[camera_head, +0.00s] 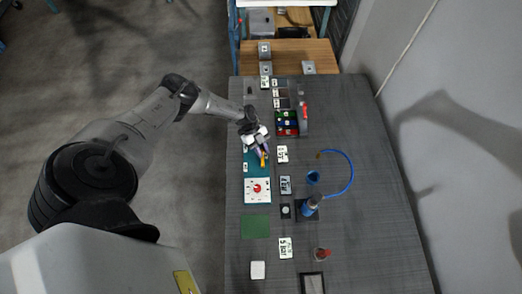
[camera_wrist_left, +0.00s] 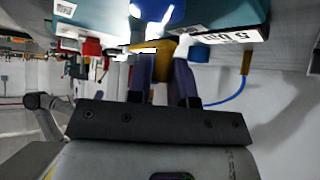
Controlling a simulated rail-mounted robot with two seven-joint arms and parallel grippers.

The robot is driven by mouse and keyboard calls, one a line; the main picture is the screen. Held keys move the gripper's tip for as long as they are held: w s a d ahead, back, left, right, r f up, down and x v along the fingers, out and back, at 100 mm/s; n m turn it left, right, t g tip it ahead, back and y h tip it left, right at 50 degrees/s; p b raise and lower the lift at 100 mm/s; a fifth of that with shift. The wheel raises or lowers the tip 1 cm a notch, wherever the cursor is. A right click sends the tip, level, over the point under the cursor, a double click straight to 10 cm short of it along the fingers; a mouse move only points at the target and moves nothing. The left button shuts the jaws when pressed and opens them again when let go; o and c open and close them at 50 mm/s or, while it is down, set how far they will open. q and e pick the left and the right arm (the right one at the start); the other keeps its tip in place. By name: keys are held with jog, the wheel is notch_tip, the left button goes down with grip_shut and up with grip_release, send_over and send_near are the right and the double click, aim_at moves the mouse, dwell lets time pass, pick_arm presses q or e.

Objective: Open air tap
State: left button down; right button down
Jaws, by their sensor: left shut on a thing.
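The air tap's yellow handle (camera_head: 263,161) shows at the end of my left gripper (camera_head: 262,151), over the teal mat on the left side of the table. In the left wrist view the yellow handle (camera_wrist_left: 153,46) lies across the fingertips, and part of it reaches down between the two dark blue fingers of my left gripper (camera_wrist_left: 163,66). The gripper is shut on it. The tap's body is mostly hidden by the gripper in the head view. My right gripper is in neither view.
A blue hose (camera_head: 350,170) curves over the grey table (camera_head: 385,225). A white board with a red button (camera_head: 257,188) lies just below the tap. The table's right side is clear.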

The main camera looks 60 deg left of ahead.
pick_arm(q)
jog(key=shift+f, duration=0.15)
jog(key=c, duration=1.1)
grip_release()
jog(key=shift+d, duration=0.1)
jog(key=shift+w, duration=0.1)
jog(key=v, duration=1.4)
jog(key=shift+b, duration=0.4)
jog(key=shift+d, duration=0.1)
